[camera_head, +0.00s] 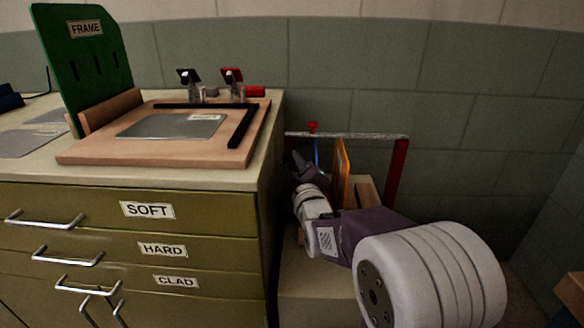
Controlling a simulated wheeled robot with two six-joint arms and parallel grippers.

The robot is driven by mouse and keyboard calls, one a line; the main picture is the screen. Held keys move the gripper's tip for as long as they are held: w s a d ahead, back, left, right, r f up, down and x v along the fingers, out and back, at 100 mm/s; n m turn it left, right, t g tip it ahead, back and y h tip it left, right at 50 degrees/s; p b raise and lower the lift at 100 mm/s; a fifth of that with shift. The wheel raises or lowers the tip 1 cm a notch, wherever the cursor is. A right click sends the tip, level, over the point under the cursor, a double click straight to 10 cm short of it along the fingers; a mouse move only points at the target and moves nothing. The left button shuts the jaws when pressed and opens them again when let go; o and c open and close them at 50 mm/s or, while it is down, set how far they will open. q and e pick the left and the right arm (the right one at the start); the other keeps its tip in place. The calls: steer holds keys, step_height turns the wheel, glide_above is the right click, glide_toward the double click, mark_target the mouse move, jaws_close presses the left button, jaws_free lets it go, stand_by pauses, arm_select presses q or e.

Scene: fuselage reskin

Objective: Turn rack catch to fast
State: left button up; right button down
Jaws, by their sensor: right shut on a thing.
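The rack (398,168) stands on the floor side of the cabinet, with red posts and a grey top bar. A small red knob (312,127) sits on the bar near its left end; it may be the catch, but I cannot read its setting. My right gripper (296,160) is below and slightly left of the knob, close to the cabinet's right side. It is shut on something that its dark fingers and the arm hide. A gap shows between the gripper and the knob. My left gripper is not in view.
An orange-edged panel (343,172) and a thin blue edge (317,153) stand in the rack beside my right arm. The cabinet (220,212) is close on the left. On its top are a wooden board (80,155), clamps and a green FRAME panel (85,70).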

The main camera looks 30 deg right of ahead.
steer(key=m+b, duration=0.2)
steer(key=f+m+t+b, duration=0.1)
steer(key=m+b, duration=0.1)
steer(key=shift+a+h, duration=0.1)
steer(key=shift+h, duration=0.2)
steer(key=shift+r+m, duration=0.15)
steer(key=shift+m, duration=0.25)
steer(key=shift+r, duration=0.15)
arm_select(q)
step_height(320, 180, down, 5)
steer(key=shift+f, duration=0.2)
arm_select(e)
steer(key=c, duration=1.3)
jaws_free()
steer(key=shift+c, duration=0.2)
steer(key=shift+w, duration=0.1)
